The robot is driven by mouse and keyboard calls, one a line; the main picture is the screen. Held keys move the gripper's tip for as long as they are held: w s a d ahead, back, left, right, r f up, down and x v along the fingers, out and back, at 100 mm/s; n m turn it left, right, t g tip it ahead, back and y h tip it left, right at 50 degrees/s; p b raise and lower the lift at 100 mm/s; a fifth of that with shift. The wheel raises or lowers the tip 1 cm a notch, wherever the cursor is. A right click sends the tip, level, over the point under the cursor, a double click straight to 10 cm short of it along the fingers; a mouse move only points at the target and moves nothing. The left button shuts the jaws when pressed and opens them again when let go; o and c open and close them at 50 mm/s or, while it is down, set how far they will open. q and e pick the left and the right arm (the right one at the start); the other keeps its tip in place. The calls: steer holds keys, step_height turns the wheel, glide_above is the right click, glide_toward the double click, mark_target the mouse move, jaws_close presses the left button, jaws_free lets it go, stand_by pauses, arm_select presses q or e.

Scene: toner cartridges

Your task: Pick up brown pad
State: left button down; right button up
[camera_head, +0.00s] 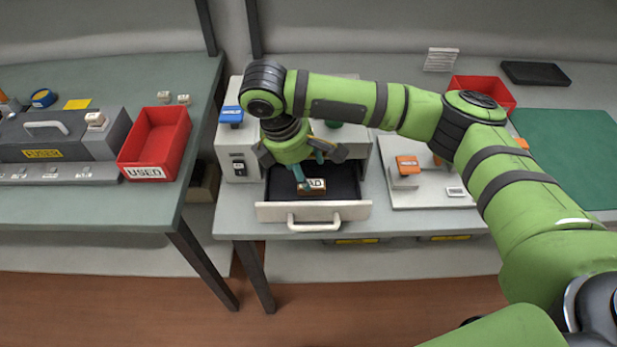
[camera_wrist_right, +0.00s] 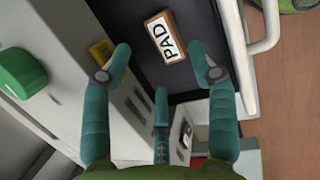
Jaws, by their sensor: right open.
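The brown pad (camera_head: 313,187) is a small block with a white top lettered "PAD". It lies in the open dark drawer (camera_head: 343,180) of the grey machine. In the right wrist view the pad (camera_wrist_right: 165,37) sits beyond the fingertips, between the two outer fingers. My right gripper (camera_head: 308,172) is above the drawer, pointing down, and partly covers the pad in the head view. In the right wrist view its teal fingers (camera_wrist_right: 164,68) are spread and empty, apart from the pad. My left gripper is not in view.
The drawer front with its handle (camera_head: 314,222) juts out over the table edge. A red bin marked "USED" (camera_head: 149,173) stands on the left table. A plate with an orange-topped block (camera_head: 407,165) is right of the machine. A green knob (camera_wrist_right: 22,73) shows in the wrist view.

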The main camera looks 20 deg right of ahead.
mark_target(311, 182)
steer(key=shift+s+d+f+p, duration=0.15)
steer(key=shift+d+f, duration=0.05)
steer(key=shift+f, duration=0.3)
steer(key=shift+s+d+f+p, duration=0.1)
steer(key=shift+d+f+p, duration=0.1)
steer(key=shift+f, duration=0.25)
steer(key=x, duration=0.2)
steer(key=shift+w+f, duration=0.2)
steer(key=shift+f, duration=0.35)
steer(key=shift+d+f, duration=0.1)
steer(key=shift+d, duration=0.05)
steer(key=shift+c, duration=1.1)
steer(key=c, duration=0.6)
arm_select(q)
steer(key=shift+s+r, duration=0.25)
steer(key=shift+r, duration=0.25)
arm_select(e)
steer(key=shift+c, duration=0.3)
